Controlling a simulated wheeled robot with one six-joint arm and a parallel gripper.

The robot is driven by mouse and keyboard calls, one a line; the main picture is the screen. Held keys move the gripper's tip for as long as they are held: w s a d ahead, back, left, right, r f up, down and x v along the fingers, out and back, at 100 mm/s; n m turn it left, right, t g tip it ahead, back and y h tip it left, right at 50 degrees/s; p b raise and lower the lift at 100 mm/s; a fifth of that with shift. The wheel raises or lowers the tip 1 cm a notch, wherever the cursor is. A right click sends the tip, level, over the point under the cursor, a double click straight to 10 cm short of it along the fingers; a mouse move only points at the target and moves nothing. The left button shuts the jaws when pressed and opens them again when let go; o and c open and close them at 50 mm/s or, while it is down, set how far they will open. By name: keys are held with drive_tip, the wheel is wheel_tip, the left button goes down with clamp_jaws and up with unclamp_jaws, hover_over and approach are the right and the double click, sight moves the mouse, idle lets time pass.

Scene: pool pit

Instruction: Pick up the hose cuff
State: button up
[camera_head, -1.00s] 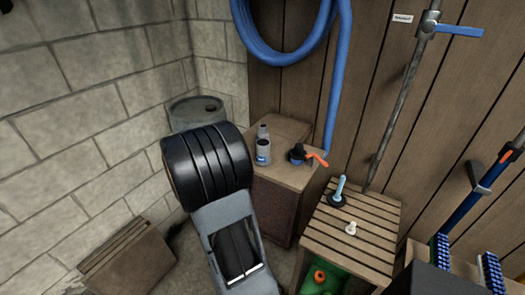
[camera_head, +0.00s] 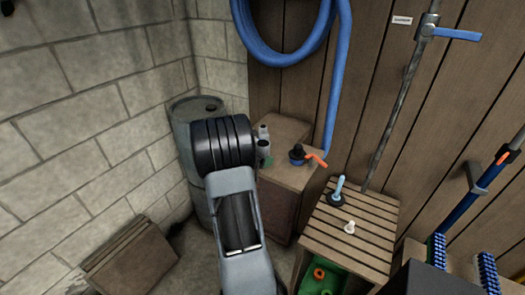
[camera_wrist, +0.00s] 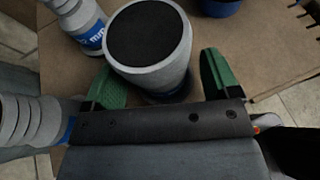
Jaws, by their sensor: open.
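A grey, round, tapered piece with a dark top (camera_wrist: 150,38), which looks like the hose cuff, stands upright on the brown cabinet top. In the wrist view it lies between and just beyond the two green fingers of my gripper (camera_wrist: 163,85), which is open. I cannot tell whether either finger touches it. In the head view, the cuff (camera_head: 264,148) shows just right of my dark wrist, which hides part of it. My fingers are mostly hidden there.
A ribbed grey piece with a blue band (camera_wrist: 82,24) stands left of the cuff; another ribbed piece (camera_wrist: 25,121) is at lower left. A dark valve with an orange handle (camera_head: 298,153) is on the cabinet (camera_head: 293,179). A slatted table (camera_head: 340,245) is to the right.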

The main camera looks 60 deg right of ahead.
drive_tip(key=shift+d, duration=0.25)
drive_tip(key=c, duration=1)
